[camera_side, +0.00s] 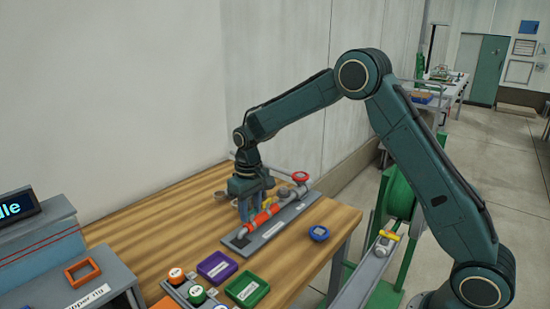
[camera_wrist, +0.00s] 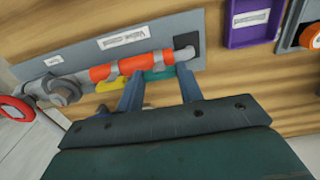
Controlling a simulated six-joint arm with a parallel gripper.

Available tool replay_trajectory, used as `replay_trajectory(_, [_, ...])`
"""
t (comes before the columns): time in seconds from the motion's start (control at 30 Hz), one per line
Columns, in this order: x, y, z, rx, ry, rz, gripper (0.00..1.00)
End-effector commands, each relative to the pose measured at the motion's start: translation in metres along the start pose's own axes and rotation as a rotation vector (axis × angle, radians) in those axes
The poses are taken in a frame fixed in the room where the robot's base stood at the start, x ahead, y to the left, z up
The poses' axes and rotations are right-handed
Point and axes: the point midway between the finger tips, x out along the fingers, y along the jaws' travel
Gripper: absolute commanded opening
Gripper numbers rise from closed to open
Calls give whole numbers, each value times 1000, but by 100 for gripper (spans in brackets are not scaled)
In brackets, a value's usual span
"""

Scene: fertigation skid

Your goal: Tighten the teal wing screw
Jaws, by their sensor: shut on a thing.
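The teal wing screw (camera_wrist: 160,74) shows in the wrist view as a small teal piece below the orange pipe, between the two fingers of my gripper (camera_wrist: 159,80). My gripper is shut on it, though the fingers hide part of it. In the side view my gripper (camera_side: 246,207) points down behind the pipe, and the teal screw is hidden there. A yellow piece (camera_wrist: 115,84) lies left of the fingers in the wrist view. The orange pipe (camera_wrist: 118,68) runs along the grey plate (camera_wrist: 75,58).
A red handwheel (camera_side: 300,177) stands at the plate's far end. A blue piece (camera_side: 318,233) lies right of the plate. A purple tray (camera_side: 216,266), a green tray (camera_side: 247,289) and a button panel (camera_side: 196,295) sit at the front.

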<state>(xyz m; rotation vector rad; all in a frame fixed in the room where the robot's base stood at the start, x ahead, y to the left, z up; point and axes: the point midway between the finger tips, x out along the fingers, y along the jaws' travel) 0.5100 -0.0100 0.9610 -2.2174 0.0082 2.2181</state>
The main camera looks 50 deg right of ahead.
Motion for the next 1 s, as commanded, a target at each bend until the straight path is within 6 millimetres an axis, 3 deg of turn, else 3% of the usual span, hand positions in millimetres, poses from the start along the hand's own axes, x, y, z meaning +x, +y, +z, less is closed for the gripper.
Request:
replay_trajectory(0.37, [-2,0,0,11,1,0,14])
replay_trajectory(0.4, [-2,0,0,10,1,0,38])
replay_trajectory(0.5, [-2,0,0,10,1,0,58])
replay_trajectory(1.0, [-8,0,0,8,2,0,58])
